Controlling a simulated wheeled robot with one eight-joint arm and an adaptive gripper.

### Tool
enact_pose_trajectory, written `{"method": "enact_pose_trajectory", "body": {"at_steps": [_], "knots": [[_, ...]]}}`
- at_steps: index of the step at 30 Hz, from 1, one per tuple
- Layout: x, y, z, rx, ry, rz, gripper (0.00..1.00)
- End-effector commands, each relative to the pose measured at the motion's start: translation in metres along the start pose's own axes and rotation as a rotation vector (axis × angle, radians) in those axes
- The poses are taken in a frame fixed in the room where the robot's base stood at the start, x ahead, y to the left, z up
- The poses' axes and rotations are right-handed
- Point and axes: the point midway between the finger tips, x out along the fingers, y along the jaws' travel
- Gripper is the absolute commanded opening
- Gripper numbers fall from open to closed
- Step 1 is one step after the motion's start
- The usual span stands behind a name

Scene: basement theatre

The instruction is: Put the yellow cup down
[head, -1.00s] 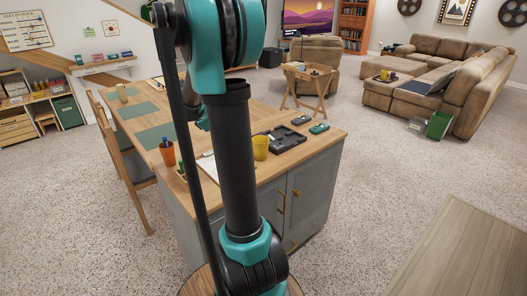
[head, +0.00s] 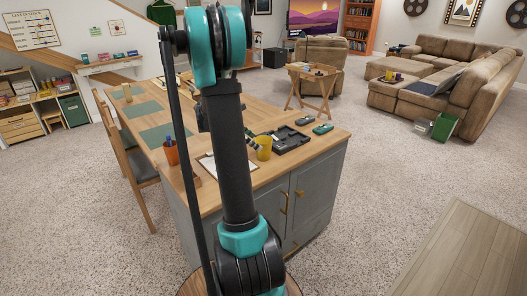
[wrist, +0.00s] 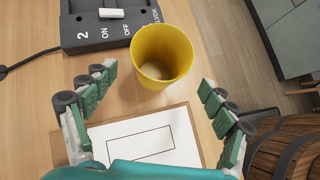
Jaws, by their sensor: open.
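The yellow cup (head: 264,147) stands on the wooden counter top (head: 285,168), near its front edge in the head view. In the wrist view the cup (wrist: 163,60) looks upright and empty, with its open mouth facing the camera. My gripper (wrist: 158,80) is open. Its two green-padded fingers are spread wide, with the cup just beyond their tips and between their lines, apart from both. In the head view a finger shows beside the cup; my arm hides most of the gripper.
A clipboard with white paper (wrist: 140,137) lies below the gripper. A black switch box (wrist: 105,25) lies close to the cup. A barrel (wrist: 285,150) stands beyond the edge.

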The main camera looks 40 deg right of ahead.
Motion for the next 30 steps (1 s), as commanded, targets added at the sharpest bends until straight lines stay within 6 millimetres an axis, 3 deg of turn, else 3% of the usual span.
{"method": "enact_pose_trajectory", "body": {"at_steps": [8,18,25,30], "knots": [[0.015,0.001,0.0,0.001,0.0,0.0,0.85],[0.058,0.003,0.0,0.001,0.0,0.001,0.85],[0.059,0.003,0.0,0.0,0.0,0.001,0.85],[0.059,0.003,0.0,0.0,0.0,0.001,0.64]]}}
